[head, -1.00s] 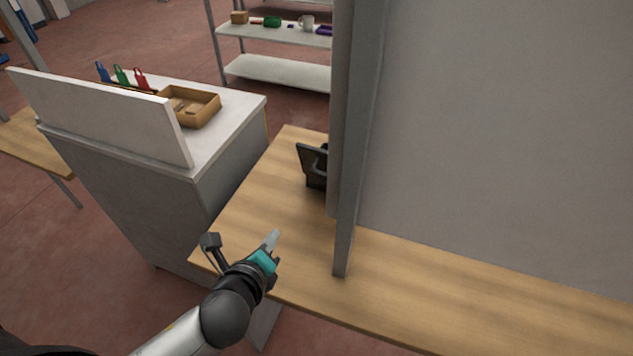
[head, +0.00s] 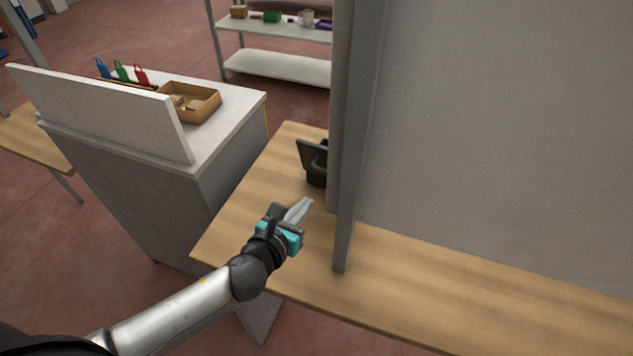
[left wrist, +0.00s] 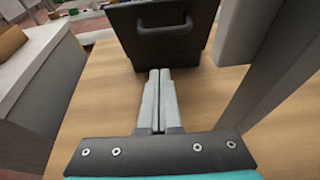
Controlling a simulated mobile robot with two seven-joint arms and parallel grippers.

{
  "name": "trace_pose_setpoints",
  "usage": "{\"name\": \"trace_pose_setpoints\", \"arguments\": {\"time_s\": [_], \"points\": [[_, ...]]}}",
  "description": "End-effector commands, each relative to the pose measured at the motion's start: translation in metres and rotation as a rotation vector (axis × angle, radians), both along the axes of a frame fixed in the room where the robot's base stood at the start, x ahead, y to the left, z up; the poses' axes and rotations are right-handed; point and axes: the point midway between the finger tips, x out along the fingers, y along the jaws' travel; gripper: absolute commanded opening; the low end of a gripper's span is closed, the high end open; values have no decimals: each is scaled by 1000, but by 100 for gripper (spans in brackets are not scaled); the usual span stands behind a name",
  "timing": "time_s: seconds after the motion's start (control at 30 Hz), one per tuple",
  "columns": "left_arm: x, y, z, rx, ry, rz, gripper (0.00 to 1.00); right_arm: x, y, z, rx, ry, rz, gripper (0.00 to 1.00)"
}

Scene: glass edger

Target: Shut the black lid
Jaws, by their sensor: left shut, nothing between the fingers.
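The black lid (head: 312,156) stands raised and tilted on a small black box (head: 317,178) on the wooden table, in the head view. The grey panel hides the box's right part. In the left wrist view the lid (left wrist: 163,42) fills the top middle, with its handle facing me. My left gripper (head: 307,204) is shut and empty, above the table on the near side of the box. Its fingertips also show in the left wrist view (left wrist: 160,75), pointing at the lid's lower part; I cannot tell whether they touch it. My right gripper is not in view.
A tall grey panel with a post (head: 350,220) stands on the table (head: 245,215), close to the right of the box. A grey cabinet (head: 230,150) at left carries a brown tray (head: 208,110) and several coloured padlocks. The table's left part is clear.

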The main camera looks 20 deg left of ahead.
Motion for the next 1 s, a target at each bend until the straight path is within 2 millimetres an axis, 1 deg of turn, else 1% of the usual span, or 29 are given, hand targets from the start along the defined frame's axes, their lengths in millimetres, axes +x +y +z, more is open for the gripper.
{"name": "trace_pose_setpoints", "arguments": {"time_s": [0.03, 0.2, 0.3, 0.4, 0.6, 1.0], "points": [[9, -1, -2, -3, -2, 1, 0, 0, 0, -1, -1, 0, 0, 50], [35, -4, -9, -3, -3, 1, 0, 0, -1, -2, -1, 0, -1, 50], [46, -5, 1, -3, -2, 0, 0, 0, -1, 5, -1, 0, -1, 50], [55, -6, 4, -2, 0, 0, 0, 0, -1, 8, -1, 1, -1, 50], [64, -7, 8, -2, 1, 0, 0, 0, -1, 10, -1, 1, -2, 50], [66, -7, 8, -2, 1, 0, 0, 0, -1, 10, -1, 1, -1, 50]]}}
